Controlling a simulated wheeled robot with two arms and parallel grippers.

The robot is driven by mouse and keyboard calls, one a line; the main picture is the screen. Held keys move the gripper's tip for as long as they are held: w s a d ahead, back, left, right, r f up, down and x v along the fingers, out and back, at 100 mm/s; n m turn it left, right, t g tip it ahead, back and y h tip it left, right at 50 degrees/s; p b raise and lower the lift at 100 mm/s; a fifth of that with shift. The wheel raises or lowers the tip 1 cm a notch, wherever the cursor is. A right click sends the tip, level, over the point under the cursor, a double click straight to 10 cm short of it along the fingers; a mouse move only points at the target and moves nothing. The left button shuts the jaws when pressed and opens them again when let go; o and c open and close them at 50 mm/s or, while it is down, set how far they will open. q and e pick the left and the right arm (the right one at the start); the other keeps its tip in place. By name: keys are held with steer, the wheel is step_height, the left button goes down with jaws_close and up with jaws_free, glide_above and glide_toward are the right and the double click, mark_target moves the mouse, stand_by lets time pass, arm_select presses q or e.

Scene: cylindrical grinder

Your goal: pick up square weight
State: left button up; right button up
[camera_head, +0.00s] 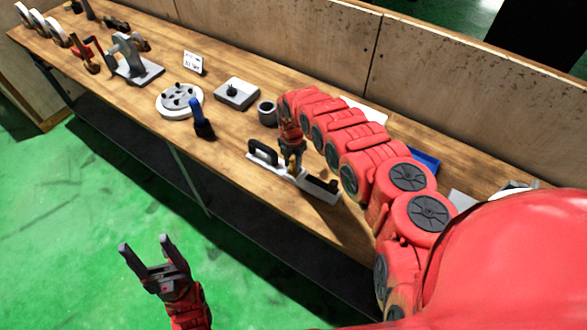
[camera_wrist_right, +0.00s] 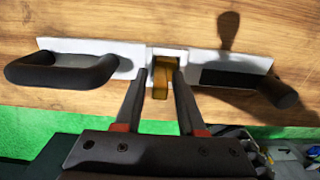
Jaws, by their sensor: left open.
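A grey square block with a dark knob on top (camera_head: 237,93), which looks like the square weight, sits on the wooden bench in the head view. No gripper is at it. My right gripper (camera_head: 292,160) is over a pale bar tool (camera_head: 319,193), to the right of and nearer than the block. In the right wrist view its fingers (camera_wrist_right: 161,74) stand apart on either side of the bar's brass middle piece (camera_wrist_right: 161,88), with narrow gaps seen beside it. My left gripper (camera_head: 146,243) is open and empty over the green floor, in front of the bench.
A small sign (camera_head: 193,62) and a grey stand (camera_head: 131,56) are further left. A wooden wall (camera_head: 300,35) runs behind the bench.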

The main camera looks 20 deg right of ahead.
jaws_close()
stand_by(1.1)
